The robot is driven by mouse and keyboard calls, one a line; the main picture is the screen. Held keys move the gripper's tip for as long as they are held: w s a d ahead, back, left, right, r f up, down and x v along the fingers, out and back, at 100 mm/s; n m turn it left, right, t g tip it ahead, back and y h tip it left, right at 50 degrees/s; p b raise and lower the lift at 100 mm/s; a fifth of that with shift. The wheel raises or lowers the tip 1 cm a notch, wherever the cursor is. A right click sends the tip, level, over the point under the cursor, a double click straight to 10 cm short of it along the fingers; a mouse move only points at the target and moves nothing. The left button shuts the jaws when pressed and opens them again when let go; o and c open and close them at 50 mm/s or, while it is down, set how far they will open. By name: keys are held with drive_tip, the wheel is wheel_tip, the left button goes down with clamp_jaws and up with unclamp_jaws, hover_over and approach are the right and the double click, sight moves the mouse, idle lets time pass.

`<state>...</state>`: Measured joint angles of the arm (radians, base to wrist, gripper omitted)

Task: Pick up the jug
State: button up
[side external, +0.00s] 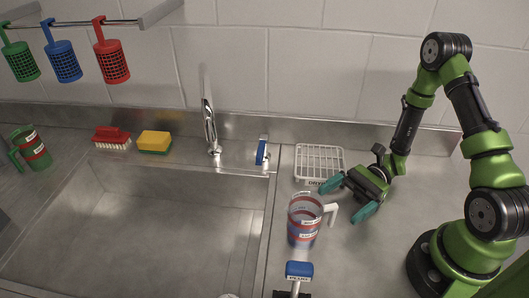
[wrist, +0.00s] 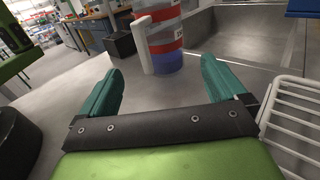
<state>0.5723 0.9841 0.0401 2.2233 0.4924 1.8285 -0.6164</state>
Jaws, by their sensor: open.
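The jug (side external: 302,226) stands upright on the counter right of the sink, clear with blue and red bands. Its white handle (side external: 331,213) faces right, toward my gripper. My gripper (side external: 345,199) is open and empty, low over the counter to the right of the jug, with its teal fingers pointing at it. In the wrist view the jug (wrist: 168,42) is ahead of the fingertips (wrist: 161,66), with its white handle (wrist: 143,46) in line with the gap. The handle looks just beyond the tips. The jug's top is cut off there.
A white wire rack (side external: 320,162) lies close behind my gripper. A blue-headed tool (side external: 299,270) is in front of the jug. The sink (side external: 150,220) is left of it, with a tap (side external: 210,130). A green banded mug (side external: 32,148) stands far left. Counter to the front right is clear.

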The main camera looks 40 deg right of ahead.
sight(314, 216)
drive_tip(key=a, duration=0.6)
drive_tip(key=w+a, duration=0.1)
drive_tip(key=a, duration=0.2)
drive_tip(key=shift+a, duration=0.25)
drive_tip(key=c, duration=1.1)
drive_tip(key=shift+c, duration=0.6)
drive_tip(key=shift+r, duration=0.2)
